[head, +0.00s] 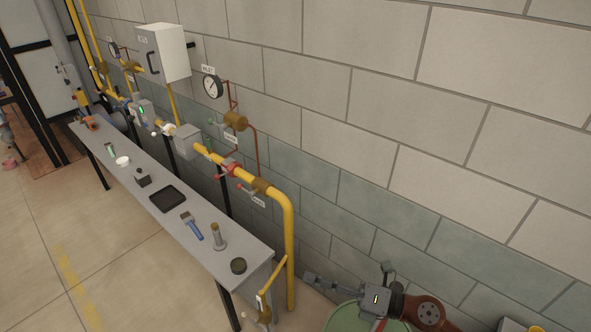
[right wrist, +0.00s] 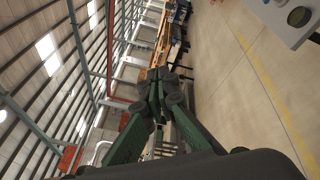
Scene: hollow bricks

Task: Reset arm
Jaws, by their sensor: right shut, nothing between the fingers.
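My right gripper (head: 312,278) is at the bottom right of the head view, low in front of the wall and just right of the table's near end. Its arm comes in from the lower right. In the right wrist view its dark green fingers (right wrist: 158,82) meet at the tips, shut with nothing between them. It is apart from the table and its items. My left gripper is not in view.
A narrow grey table (head: 150,200) along the block wall holds a brush (head: 191,226), a black tray (head: 168,198) and a round dark tin (head: 238,265). A yellow pipe (head: 290,235) drops at its near end. A round green top (head: 345,318) shows below my right arm. Open floor lies left.

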